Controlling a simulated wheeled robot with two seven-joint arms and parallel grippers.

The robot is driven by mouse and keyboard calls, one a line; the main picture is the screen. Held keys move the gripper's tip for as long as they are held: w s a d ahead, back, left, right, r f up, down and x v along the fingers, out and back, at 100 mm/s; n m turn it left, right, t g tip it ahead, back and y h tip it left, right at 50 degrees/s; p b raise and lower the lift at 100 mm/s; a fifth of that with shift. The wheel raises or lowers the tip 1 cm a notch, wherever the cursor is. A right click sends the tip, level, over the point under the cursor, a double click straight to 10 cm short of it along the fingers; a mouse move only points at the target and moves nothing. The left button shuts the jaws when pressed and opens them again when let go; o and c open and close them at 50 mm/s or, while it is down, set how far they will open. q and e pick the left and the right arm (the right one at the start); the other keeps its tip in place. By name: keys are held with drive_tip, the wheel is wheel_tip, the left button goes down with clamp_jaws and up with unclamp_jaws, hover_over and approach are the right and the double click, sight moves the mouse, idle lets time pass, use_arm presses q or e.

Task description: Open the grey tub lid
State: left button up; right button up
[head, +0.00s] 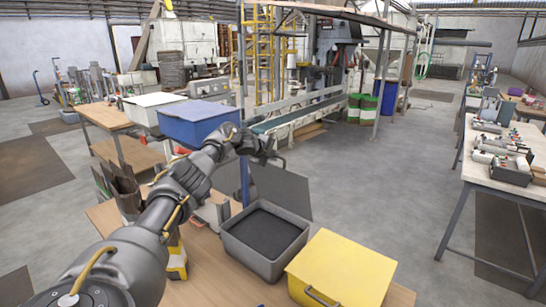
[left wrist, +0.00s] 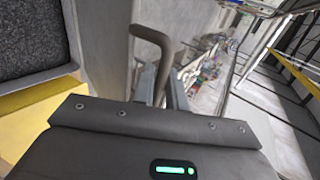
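The grey tub (head: 237,241) stands on the near table with its top uncovered and dark pellets inside. Its dark grey lid (head: 281,190) stands raised at the tub's back edge. My left gripper (head: 268,148) is at the raised lid's top edge. In the left wrist view the lid (left wrist: 103,45) shows steeply tilted, with a grey bar handle (left wrist: 164,42) on its face. The handle bar runs down between the left fingers (left wrist: 163,88) and appears to fill the gap. Part of the handle is hidden by the fingers. My right gripper is not in view.
A yellow-lidded tub (head: 341,268) stands right beside the grey tub. A blue-lidded tub (head: 197,122) and a white-lidded tub (head: 150,105) are farther back left. A workbench (head: 500,178) with tools stands at right. The floor between is clear.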

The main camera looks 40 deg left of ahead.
use_arm(q)
drive_tip(key=shift+o, duration=0.9)
drive_tip(key=b+v, duration=0.4)
drive_tip(key=v, duration=0.6)
drive_tip(key=shift+s+b, duration=0.2)
drive_tip(key=shift+b, duration=0.2)
drive_tip(key=shift+s+r, duration=0.15)
drive_tip(key=shift+r, duration=0.05)
drive_tip(key=shift+a+f, duration=0.1)
